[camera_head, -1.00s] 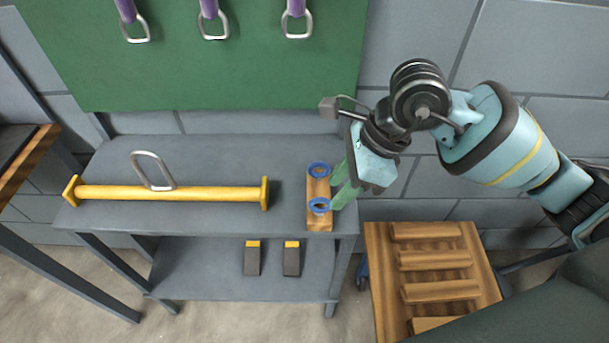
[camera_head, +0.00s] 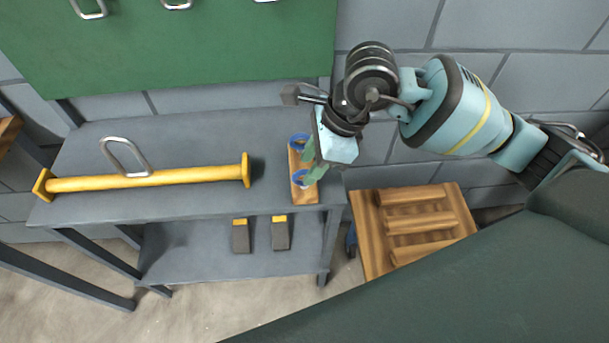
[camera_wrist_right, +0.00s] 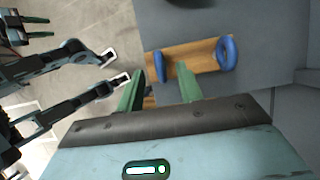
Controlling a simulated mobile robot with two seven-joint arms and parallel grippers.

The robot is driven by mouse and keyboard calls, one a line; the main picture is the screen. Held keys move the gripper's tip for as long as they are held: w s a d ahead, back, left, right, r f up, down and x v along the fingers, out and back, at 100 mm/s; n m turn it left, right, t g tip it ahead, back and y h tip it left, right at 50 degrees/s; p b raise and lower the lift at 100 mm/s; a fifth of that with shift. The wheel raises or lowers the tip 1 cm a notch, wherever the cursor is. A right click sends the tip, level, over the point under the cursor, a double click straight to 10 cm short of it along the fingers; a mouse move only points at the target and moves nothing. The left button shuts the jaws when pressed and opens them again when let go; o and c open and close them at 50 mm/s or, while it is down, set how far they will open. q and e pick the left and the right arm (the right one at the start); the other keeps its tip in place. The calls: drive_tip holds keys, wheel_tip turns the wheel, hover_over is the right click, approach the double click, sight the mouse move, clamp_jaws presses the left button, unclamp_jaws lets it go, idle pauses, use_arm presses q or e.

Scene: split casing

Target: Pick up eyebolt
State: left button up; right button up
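Two blue ring-topped eyebolts stand on a small wooden block (camera_head: 305,196) at the right end of the grey bench. The far eyebolt (camera_head: 299,140) and near eyebolt (camera_head: 298,179) are partly hidden by my right gripper (camera_head: 309,166). That gripper is open, its two green fingers coming from the right over the block. In the right wrist view the near ring (camera_wrist_right: 160,67) lies between the fingertips, with a gap to each; the far ring (camera_wrist_right: 226,53) is right of them. My left gripper (camera_wrist_right: 38,27) shows only at that view's upper left, its green fingers apart.
A yellow bar (camera_head: 145,179) with a metal loop (camera_head: 125,157) lies along the bench (camera_head: 210,135). Two dark yellow-topped blocks stand on the lower shelf (camera_head: 190,262). A slatted wooden rack (camera_head: 370,245) stands right of the bench. A green board (camera_head: 170,50) is behind.

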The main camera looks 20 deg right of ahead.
sight(306, 170)
drive_tip(key=shift+x, duration=1.75)
clamp_jaws()
